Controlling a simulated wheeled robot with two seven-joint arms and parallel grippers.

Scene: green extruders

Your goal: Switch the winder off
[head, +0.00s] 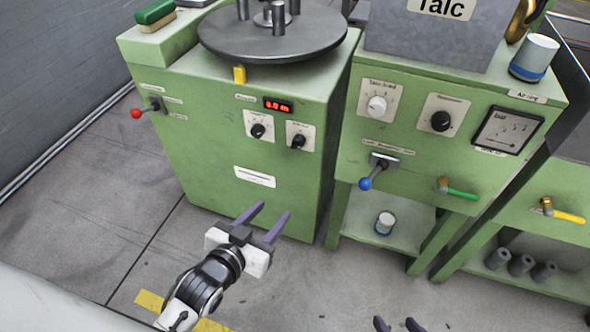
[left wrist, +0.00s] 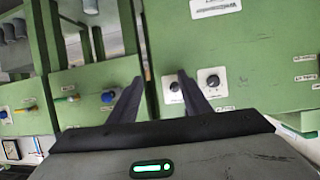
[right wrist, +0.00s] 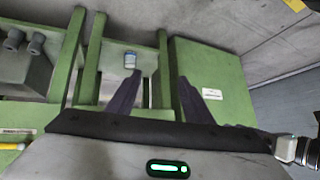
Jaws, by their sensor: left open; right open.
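The winder (head: 225,150) is the green cabinet at left in the head view, with a dark turntable (head: 272,35) on top. Its front has a red digital display (head: 278,105) and two black knobs (head: 257,130) (head: 298,141). A red-ball lever (head: 137,113) sticks out at its left, among small labels. The knobs also show in the left wrist view (left wrist: 175,85) (left wrist: 213,80). My left gripper (head: 265,212) is open and empty, in front of the winder's lower face. My right gripper (head: 397,324) is open and empty at the bottom edge; its fingers show in the right wrist view.
The talc unit (head: 350,150) stands right of the winder, with a blue-ball lever (head: 366,183), a dial gauge (head: 508,130) and a green-handled valve (head: 460,193). A can (head: 385,222) stands on its low shelf. A yellow-handled valve (head: 565,215) is farther right. The floor at left is clear.

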